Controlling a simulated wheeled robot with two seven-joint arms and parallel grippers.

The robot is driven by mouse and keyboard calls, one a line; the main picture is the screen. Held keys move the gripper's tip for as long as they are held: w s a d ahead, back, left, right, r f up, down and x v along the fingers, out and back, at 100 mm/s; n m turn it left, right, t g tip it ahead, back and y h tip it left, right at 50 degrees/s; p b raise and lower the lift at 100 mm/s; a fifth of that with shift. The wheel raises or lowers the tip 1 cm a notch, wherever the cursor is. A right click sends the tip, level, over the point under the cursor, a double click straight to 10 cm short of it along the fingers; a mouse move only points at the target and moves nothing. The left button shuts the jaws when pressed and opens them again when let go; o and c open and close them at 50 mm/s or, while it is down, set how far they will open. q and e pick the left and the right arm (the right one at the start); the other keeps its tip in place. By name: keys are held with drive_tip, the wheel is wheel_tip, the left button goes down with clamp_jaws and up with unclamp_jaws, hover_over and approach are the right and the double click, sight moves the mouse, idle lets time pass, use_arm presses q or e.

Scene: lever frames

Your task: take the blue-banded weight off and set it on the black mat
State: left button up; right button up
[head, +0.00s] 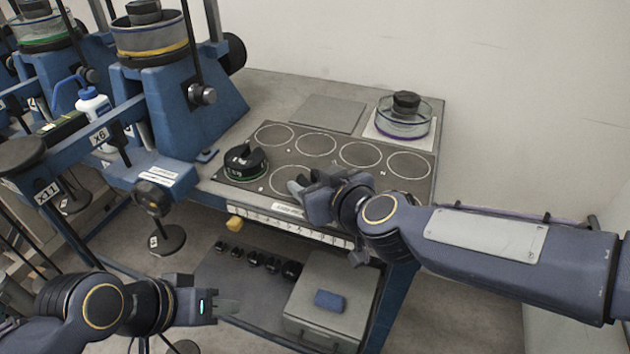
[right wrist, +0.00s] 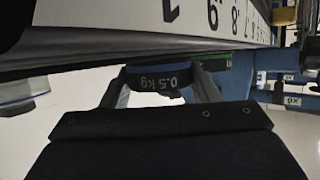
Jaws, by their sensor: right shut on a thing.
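My right gripper (head: 298,186) is at the front edge of the bench, over the near side of the black mat (head: 315,150) with white rings. In the right wrist view its fingers (right wrist: 160,88) are shut on a dark weight (right wrist: 155,80) marked 0.5 kg. A black weight with a green band (head: 245,162) sits on the mat's left part. Another dark weight (head: 153,196) hangs below the beam at left. My left gripper (head: 228,306) is low at the front, its jaw gap unclear.
A clear dish with a dark knob (head: 404,114) stands at the back right. A grey plate (head: 328,113) lies behind the mat. Blue lever frames (head: 185,110) crowd the left. Several small black weights (head: 258,260) and a grey case (head: 335,290) are on the lower shelf.

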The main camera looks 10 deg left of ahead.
drive_tip(key=o, duration=1.2)
drive_tip(key=p+v, duration=0.3)
drive_tip(key=v, duration=0.4)
drive_tip(key=shift+w+r, duration=0.1)
drive_tip(key=shift+r, duration=0.05)
drive_tip(key=shift+s+d, duration=0.3)
drive_tip(key=shift+s, duration=0.1)
